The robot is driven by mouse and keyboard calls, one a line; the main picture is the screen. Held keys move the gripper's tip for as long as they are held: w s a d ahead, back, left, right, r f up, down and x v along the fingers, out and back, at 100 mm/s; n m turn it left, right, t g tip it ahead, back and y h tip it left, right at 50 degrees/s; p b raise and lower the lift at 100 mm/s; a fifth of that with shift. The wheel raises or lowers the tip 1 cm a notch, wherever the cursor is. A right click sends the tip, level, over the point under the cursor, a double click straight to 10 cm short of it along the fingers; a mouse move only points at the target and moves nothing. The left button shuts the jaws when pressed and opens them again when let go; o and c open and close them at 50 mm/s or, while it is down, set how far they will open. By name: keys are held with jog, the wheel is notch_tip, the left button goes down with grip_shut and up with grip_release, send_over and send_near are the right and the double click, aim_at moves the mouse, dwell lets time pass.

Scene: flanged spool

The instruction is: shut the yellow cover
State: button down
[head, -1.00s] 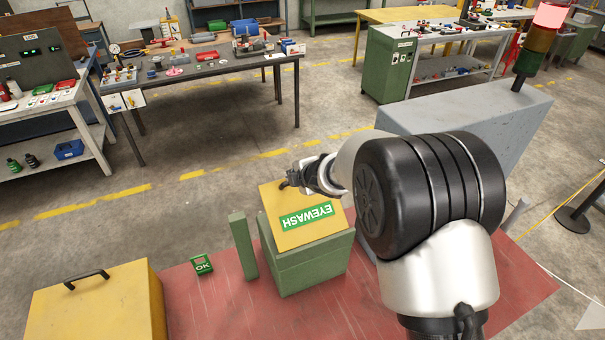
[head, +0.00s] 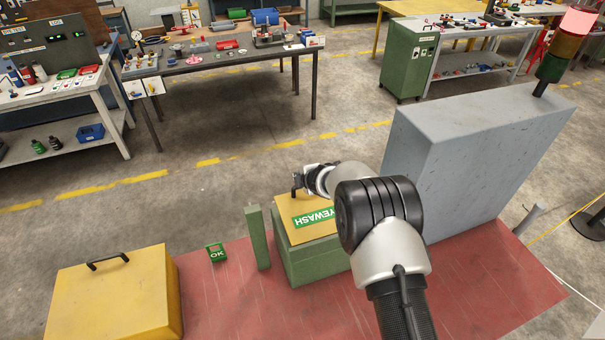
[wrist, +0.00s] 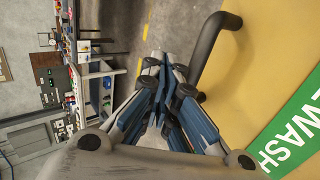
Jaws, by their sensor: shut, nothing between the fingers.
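The yellow cover (head: 303,211) with a green EYEWASH label lies over the green box (head: 311,262) on the red floor area. Its far edge looks slightly higher than the box rim; I cannot tell if it is fully down. The cover has a dark bar handle at its far edge, and the handle (wrist: 213,47) shows clearly in the wrist view. My gripper (head: 297,183) is at that far edge. In the wrist view my gripper (wrist: 157,72) is shut and empty, close beside the handle. Contact with it is unclear. My arm hides the cover's right part.
A second yellow box (head: 115,298) with a handle is at the lower left. A large grey cabinet (head: 465,165) stands at right. Floor behind is clear.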

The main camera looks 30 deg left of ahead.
dwell(0.6)
jog(key=v, duration=1.2)
jog(key=shift+f, duration=0.15)
